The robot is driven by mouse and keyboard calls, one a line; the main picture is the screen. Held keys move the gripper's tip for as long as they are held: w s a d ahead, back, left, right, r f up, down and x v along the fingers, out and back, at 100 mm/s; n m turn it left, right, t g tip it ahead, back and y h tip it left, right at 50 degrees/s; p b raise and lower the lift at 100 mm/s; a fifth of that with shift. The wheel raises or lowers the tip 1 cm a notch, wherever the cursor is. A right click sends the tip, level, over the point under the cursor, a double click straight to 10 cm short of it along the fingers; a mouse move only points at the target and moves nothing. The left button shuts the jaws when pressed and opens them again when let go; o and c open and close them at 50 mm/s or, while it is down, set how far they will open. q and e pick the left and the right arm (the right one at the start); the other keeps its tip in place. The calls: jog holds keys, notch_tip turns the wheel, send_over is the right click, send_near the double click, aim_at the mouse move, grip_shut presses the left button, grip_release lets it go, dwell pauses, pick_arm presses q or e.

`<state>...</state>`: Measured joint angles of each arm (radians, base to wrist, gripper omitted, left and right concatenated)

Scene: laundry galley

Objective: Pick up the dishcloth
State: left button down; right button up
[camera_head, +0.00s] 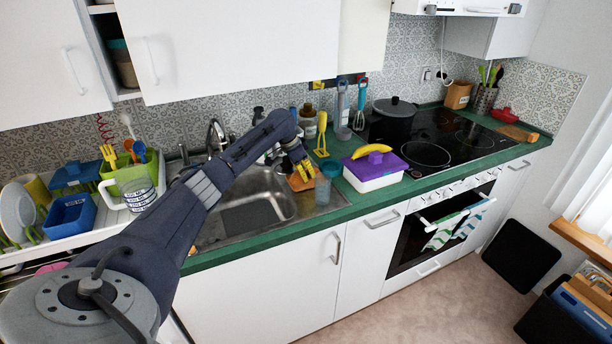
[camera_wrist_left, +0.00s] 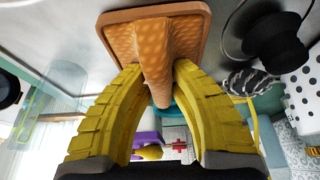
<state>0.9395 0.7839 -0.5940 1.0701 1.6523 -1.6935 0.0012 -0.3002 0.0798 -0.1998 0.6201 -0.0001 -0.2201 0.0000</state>
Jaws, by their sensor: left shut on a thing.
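The dishcloth (camera_head: 299,182) is an orange-brown, textured piece at the right side of the sink, by the counter edge. My left gripper (camera_head: 301,166) reaches over the sink from the left and is shut on it. In the left wrist view, the yellow fingers (camera_wrist_left: 162,100) close around a raised, bunched fold of the dishcloth (camera_wrist_left: 155,48). Its flatter part with a rounded edge spreads behind the fold. I cannot tell whether it touches the sink. My right gripper is not in view.
A bluish clear cup (camera_head: 324,190) stands close to the right of the gripper. A purple-lidded box (camera_head: 375,168) with a banana (camera_head: 371,151) is farther right. A yellow-handled utensil (camera_head: 322,135) stands behind. The dish rack (camera_head: 75,232) is left of the sink (camera_head: 245,210).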

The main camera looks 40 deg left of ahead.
aim_at(306, 169)
pick_arm(q)
notch_tip(306, 169, up, 13)
jog(key=s+d, duration=0.4)
jog(key=d, duration=0.4)
jog(key=s+d, duration=0.5)
jog(key=d, duration=0.2)
jog(key=shift+d+f, duration=0.3)
jog(key=shift+d, duration=0.05)
jog(key=c, duration=1.9)
grip_release()
grip_shut()
